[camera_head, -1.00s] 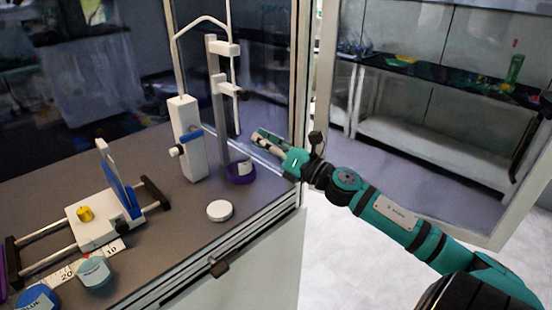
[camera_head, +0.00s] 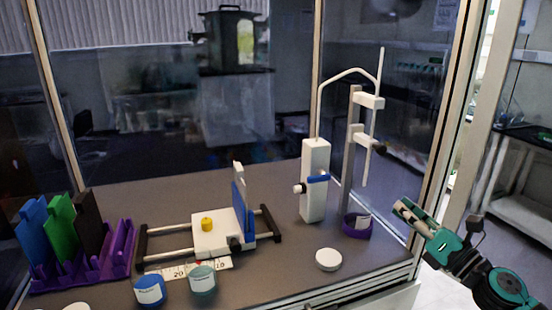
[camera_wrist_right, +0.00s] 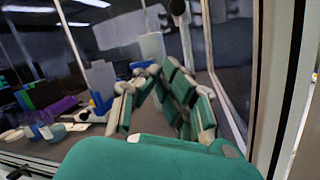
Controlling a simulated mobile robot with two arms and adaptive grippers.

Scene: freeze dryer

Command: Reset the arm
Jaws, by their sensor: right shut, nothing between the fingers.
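My right gripper (camera_head: 404,211) is at the right in the head view, on a teal arm that comes in from the lower right. Its fingers are shut and empty. My left gripper is in neither view.
A white device with a blue valve (camera_head: 315,180) and a grey stand (camera_head: 350,160) are at the enclosure's right. A purple ring container (camera_head: 357,226), white lid (camera_head: 328,259), sliding fixture (camera_head: 215,232), two jars (camera_head: 150,290) (camera_head: 202,280) and purple rack (camera_head: 95,262) stand on the grey surface.

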